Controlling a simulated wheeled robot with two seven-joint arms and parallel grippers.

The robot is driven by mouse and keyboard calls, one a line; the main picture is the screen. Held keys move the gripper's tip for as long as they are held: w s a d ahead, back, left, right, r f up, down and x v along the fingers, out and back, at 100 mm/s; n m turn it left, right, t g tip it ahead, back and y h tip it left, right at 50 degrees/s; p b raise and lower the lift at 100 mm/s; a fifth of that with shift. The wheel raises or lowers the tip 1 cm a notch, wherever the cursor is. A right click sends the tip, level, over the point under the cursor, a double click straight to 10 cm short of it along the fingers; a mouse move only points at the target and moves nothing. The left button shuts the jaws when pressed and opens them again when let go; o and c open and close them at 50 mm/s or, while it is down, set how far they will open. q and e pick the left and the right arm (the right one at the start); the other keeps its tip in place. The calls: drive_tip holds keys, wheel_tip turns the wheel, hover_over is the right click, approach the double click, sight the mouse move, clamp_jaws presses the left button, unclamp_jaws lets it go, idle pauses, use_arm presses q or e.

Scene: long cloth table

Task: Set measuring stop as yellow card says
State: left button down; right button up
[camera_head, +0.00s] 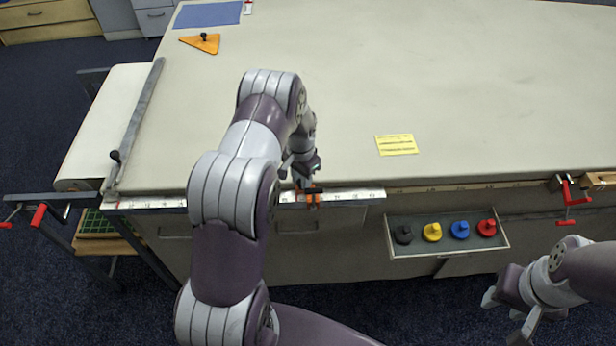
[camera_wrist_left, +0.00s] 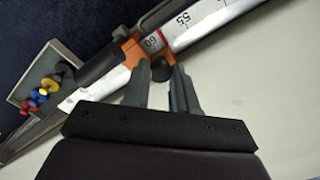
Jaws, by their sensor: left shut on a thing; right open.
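The measuring stop (camera_head: 313,198), an orange slider with a black knob, sits on the white-scaled ruler rail (camera_head: 350,195) along the table's front edge. In the left wrist view the orange stop (camera_wrist_left: 129,52) has a red-edged mark beside the number 60, with 55 further right. My left gripper (camera_wrist_left: 161,68) is shut on the stop's dark knob; in the head view this gripper (camera_head: 304,183) is partly hidden by its arm. The yellow card (camera_head: 397,145) lies flat on the table; its writing is too small to read. My right gripper (camera_head: 511,316) is open and empty, off the front edge.
A shallow tray (camera_head: 448,253) with black, yellow, blue and red knobbed pieces hangs at the front. Red-handled clamps (camera_head: 568,197) are at the right. An orange triangle (camera_head: 203,43) and blue sheet (camera_head: 209,14) lie at the back left.

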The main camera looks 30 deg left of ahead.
use_arm(q)
drive_tip(key=s+a+b, duration=0.1)
drive_tip(key=s+a, duration=0.4)
drive_tip(key=a, duration=0.3)
drive_tip(key=s+a+b, duration=0.1)
drive_tip(key=s+a, duration=0.3)
drive_tip(key=a, duration=0.4)
drive_tip(key=s+a+b, duration=0.1)
drive_tip(key=s+a, duration=0.4)
drive_tip(key=a, duration=0.3)
drive_tip(key=shift+s+a+r, duration=0.15)
drive_tip(key=shift+s, duration=0.2)
drive_tip(key=c, duration=1.3)
unclamp_jaws()
drive_tip(key=shift+o, duration=0.6)
drive_tip(key=shift+r, duration=0.1)
wheel_tip(320, 180, up, 13)
drive_tip(key=b, duration=0.1)
drive_tip(key=shift+f+b, duration=0.2)
drive_tip(key=shift+b, duration=0.2)
